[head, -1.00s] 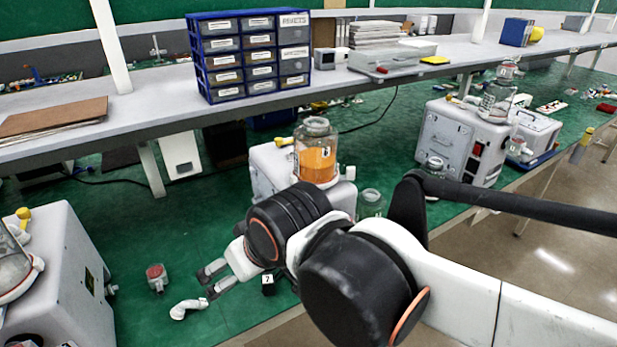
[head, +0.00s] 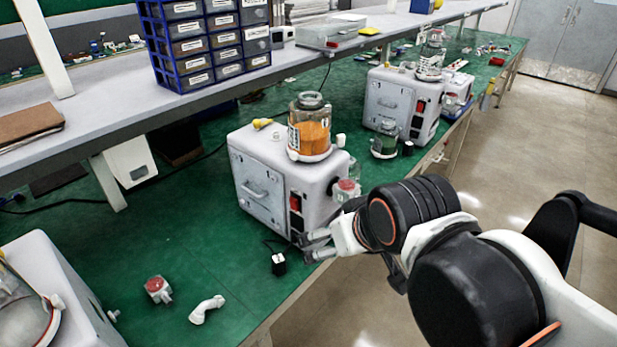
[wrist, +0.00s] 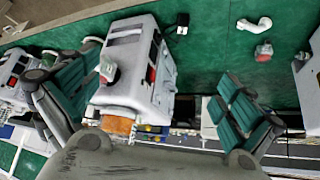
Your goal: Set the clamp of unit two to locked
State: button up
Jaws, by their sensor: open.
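The middle pump unit (head: 255,165) is a white box with a glass canister of orange liquid (head: 310,135) on top. A yellow handle (head: 262,123) shows at its top back left; I cannot tell whether it is the clamp or how it is set. No readable unit number shows. A red-capped fitting (head: 346,188) sits at its right side. My gripper (head: 318,244) is open and empty by the unit's lower right corner. In the wrist view the unit (wrist: 135,60) appears between the open fingers (wrist: 160,105), with the red cap (wrist: 108,70) facing me.
Another white unit (head: 400,100) stands farther right, and one (head: 50,285) at lower left. A loose red-capped part (head: 158,289), a white elbow pipe (head: 207,309) and a small black block (head: 278,264) lie on the green bench. A drawer cabinet (head: 205,40) stands on the shelf behind.

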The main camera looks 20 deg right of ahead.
aim_at(341, 138)
jog(key=i+l+u, duration=0.1)
jog(key=l+u, duration=0.15)
jog(key=l, duration=0.3)
jog(key=l+u, duration=0.25)
jog(key=l, duration=0.3)
jog(key=l+u, duration=0.25)
jog(key=l, duration=0.35)
jog(key=l+u, duration=0.25)
jog(key=l, duration=0.3)
jog(key=k+l+u, duration=0.25)
jog(key=l, duration=0.3)
jog(key=l+u, duration=0.25)
jog(key=l, duration=0.3)
jog(key=k+l+u, duration=0.25)
jog(key=l, duration=0.2)
jog(key=k+l+u, duration=0.25)
jog(key=l, duration=0.2)
